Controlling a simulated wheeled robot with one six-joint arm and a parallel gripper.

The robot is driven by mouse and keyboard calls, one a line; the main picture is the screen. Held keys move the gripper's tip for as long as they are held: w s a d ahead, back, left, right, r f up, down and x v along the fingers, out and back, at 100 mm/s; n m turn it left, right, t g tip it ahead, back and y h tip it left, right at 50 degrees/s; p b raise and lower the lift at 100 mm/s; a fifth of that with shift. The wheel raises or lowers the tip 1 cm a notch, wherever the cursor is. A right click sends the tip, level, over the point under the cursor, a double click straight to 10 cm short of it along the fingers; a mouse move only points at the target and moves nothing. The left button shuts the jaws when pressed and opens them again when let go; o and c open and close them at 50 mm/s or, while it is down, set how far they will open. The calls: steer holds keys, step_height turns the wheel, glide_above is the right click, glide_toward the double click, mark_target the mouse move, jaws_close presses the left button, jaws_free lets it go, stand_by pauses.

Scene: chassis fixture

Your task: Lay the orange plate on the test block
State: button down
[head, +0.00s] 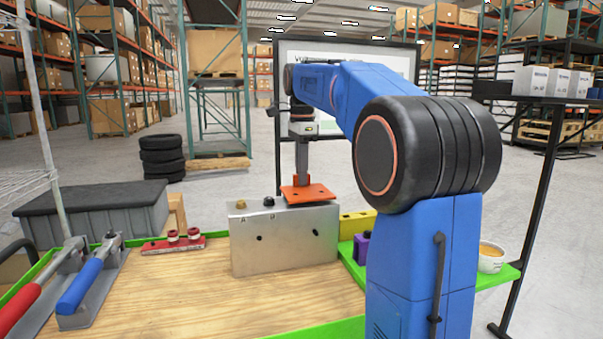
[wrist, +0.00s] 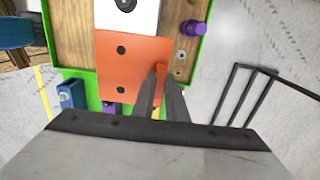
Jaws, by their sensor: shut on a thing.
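The orange plate (head: 318,192) is at the right end of the top of the grey metal test block (head: 285,245). The head view does not settle whether it rests on the block or hovers just above it. My gripper (head: 303,180) points down and is shut on the plate's small upright tab. In the wrist view the fingers (wrist: 161,75) pinch that orange tab at the right edge of the plate (wrist: 122,72). Two dark holes show in the plate. The bare end of the block (wrist: 128,18), with a dark knob, shows beyond it.
A brass knob (head: 241,204) and a black knob (head: 268,201) stand on the block's top. Left are a red bar (head: 173,246) and toggle clamps (head: 88,285). Right are a yellow block (head: 356,223), a purple part (head: 361,248) and a white cup (head: 491,262). The front wood is clear.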

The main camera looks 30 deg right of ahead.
steer(key=shift+f, duration=0.5)
steer(key=c, duration=1.7)
jaws_free()
steer(key=shift+r, duration=0.1)
steer(key=shift+r, duration=4.4)
